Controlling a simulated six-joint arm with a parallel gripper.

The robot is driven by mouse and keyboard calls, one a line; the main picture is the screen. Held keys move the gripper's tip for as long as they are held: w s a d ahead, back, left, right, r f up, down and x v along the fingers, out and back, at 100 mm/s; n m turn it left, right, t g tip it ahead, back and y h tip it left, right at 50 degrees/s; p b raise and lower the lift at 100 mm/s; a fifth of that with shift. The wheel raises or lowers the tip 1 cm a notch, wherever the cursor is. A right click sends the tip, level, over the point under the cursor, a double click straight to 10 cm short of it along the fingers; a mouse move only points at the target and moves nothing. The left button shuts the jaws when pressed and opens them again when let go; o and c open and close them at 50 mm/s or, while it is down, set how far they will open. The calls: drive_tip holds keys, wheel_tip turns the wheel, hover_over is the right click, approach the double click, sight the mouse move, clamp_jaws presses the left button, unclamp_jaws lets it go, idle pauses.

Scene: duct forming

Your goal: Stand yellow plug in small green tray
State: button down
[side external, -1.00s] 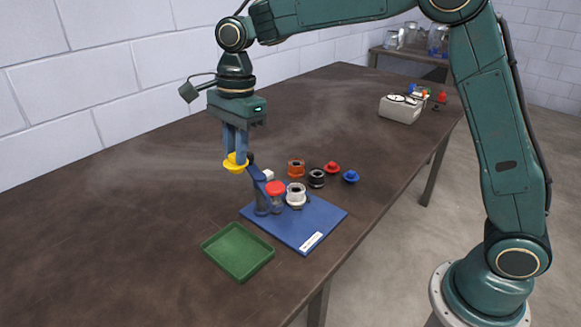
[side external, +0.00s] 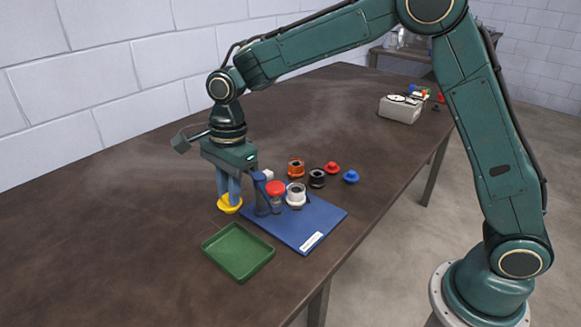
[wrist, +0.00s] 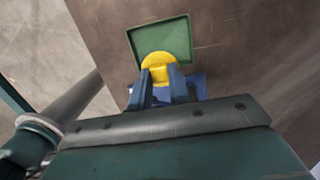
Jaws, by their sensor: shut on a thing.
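The yellow plug (side external: 230,203) is held between the fingers of my gripper (side external: 230,197), which is shut on it. In the side view it is low over the table, behind the green tray and left of the blue board; I cannot tell whether it touches the table. The wrist view also shows the yellow plug (wrist: 159,62) at my fingertips (wrist: 160,74), overlapping the near edge of the tray. The small green tray (side external: 238,252) lies flat and empty on the table; it also shows in the wrist view (wrist: 180,36). The plug's underside is hidden.
A blue board (side external: 318,226) right of the tray carries a post, a red-capped part (side external: 275,189) and a white ring piece (side external: 296,196). Orange (side external: 296,167), black (side external: 317,178), red (side external: 332,168) and blue (side external: 351,176) pieces lie behind it. The table left of the tray is clear.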

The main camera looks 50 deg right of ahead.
wheel_tip(320, 180, down, 9)
drive_tip(key=shift+f, duration=0.1)
drive_tip(key=shift+f, duration=0.1)
drive_tip(key=shift+f, duration=2)
drive_tip(key=shift+f, duration=0.1)
drive_tip(key=c, duration=1.3)
unclamp_jaws()
drive_tip(key=r, duration=0.3)
drive_tip(key=d+r, duration=0.1)
drive_tip(key=r, duration=0.7)
drive_tip(key=shift+d+r, duration=0.15)
drive_tip(key=shift+r, duration=0.45)
